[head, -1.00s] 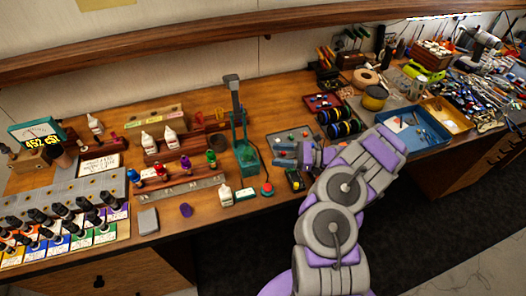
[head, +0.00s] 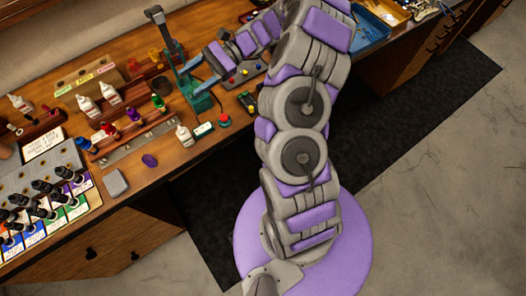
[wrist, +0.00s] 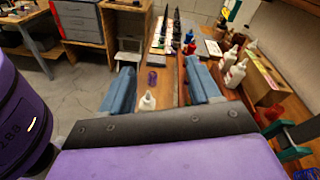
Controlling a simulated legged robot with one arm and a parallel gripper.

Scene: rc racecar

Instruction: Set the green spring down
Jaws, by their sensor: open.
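A small green piece (head: 158,101), which looks like the green spring, stands upright at the right end of the wooden rack (head: 120,140), beside purple and red ones. It is too small to make out its coils. My gripper (head: 190,74) is open, with its blue fingers at the right side of the teal press (head: 199,101). I cannot tell whether they touch it. In the wrist view the open fingers (wrist: 160,88) stand wide apart with nothing held between them. No green spring is clear in that view.
A white bottle (head: 184,135) and a red button (head: 224,120) stand near the bench's front edge. A loose purple piece (head: 149,160) and a grey block (head: 115,183) lie farther left. More white bottles (head: 88,106) stand behind the rack.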

